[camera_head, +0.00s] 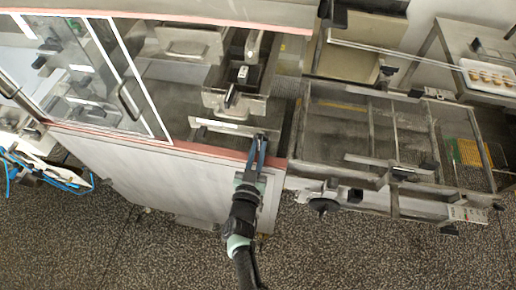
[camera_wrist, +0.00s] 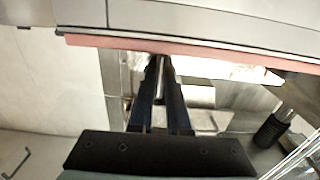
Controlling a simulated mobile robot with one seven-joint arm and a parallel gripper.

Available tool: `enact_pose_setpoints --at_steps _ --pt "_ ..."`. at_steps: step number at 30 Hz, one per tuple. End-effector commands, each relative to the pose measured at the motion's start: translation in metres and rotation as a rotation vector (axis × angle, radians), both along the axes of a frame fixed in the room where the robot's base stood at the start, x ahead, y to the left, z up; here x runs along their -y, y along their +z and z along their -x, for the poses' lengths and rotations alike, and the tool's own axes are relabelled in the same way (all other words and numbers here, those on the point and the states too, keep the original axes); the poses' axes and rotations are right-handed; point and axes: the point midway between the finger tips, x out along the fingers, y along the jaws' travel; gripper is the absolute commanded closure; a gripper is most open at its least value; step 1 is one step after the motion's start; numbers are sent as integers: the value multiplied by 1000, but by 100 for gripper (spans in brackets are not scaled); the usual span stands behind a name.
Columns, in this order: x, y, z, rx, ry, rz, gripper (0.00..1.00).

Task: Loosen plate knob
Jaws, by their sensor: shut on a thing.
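My gripper (camera_head: 263,137) reaches over the red-edged front wall of the enrober, with its fingertips at the right end of a narrow metal plate (camera_head: 215,127). The fingers are close together and shut on a small dark part there, which I take for the plate knob; the fingers hide most of it. In the wrist view, the fingers of my gripper (camera_wrist: 160,62) meet just below the red edge, and what lies between them is hardly visible. A black cylindrical knob on a metal stem (camera_wrist: 270,130) stands to the right, apart from the fingers.
The red edge (camera_wrist: 190,58) runs close to the fingertips. A glass door (camera_head: 85,75) stands to the left. A mesh conveyor (camera_head: 350,125) with metal rails extends right. A white tray of small brown pieces (camera_head: 490,77) sits on the table at far right.

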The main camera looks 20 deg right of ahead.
Motion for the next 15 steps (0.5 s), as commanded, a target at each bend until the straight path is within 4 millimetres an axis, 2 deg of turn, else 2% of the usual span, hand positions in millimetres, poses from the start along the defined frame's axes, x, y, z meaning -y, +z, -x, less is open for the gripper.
enact_pose_setpoints --at_steps 1,5,15 --pt "0 0 0 -1 0 2 80" --pt "0 0 0 -1 0 1 56" --pt "-1 0 2 0 1 0 55"
